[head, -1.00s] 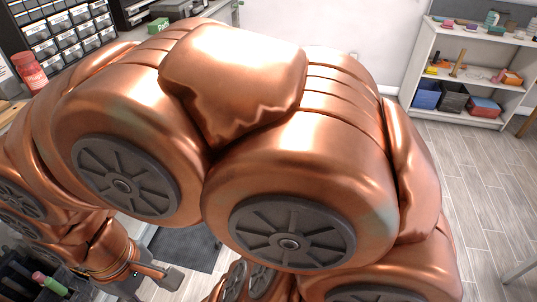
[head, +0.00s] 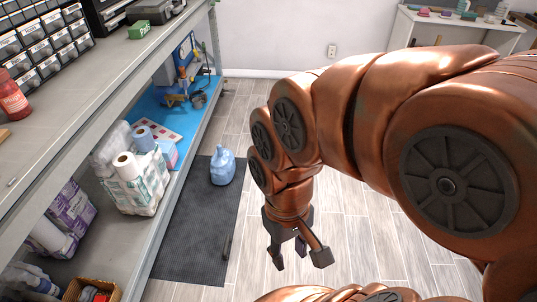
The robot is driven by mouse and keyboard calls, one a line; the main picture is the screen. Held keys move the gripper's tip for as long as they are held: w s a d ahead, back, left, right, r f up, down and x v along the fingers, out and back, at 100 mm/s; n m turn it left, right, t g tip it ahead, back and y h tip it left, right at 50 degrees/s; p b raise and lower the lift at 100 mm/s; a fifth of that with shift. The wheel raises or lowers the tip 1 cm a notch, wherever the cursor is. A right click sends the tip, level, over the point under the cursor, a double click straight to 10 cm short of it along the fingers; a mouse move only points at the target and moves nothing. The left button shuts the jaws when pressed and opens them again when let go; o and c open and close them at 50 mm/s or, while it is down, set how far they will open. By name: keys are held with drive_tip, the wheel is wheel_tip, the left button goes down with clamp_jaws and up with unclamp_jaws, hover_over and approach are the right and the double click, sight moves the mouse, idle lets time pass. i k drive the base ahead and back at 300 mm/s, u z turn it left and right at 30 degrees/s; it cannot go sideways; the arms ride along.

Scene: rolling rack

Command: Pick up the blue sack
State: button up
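The blue sack (head: 222,166) is a light blue, lumpy, upright thing with a narrow top. It stands on the dark floor mat, near the mat's right edge, in the head view. My gripper (head: 299,257) points downward, to the right of the sack and nearer to me in the picture. Its fingers are spread apart with nothing seen between them. It is apart from the sack. Nothing hides the sack.
The dark ribbed mat (head: 195,235) lies beside a grey shelf unit (head: 150,70) on the left. Its lower shelf holds paper rolls (head: 135,185) and a basket (head: 92,290). A white shelf (head: 460,30) stands at the back right. Wood-look floor lies open behind the sack.

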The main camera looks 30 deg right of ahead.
sight(223, 166)
drive_tip(key=z, duration=1.35)
drive_tip(key=i, duration=4.7)
drive_tip(key=u, duration=3.8)
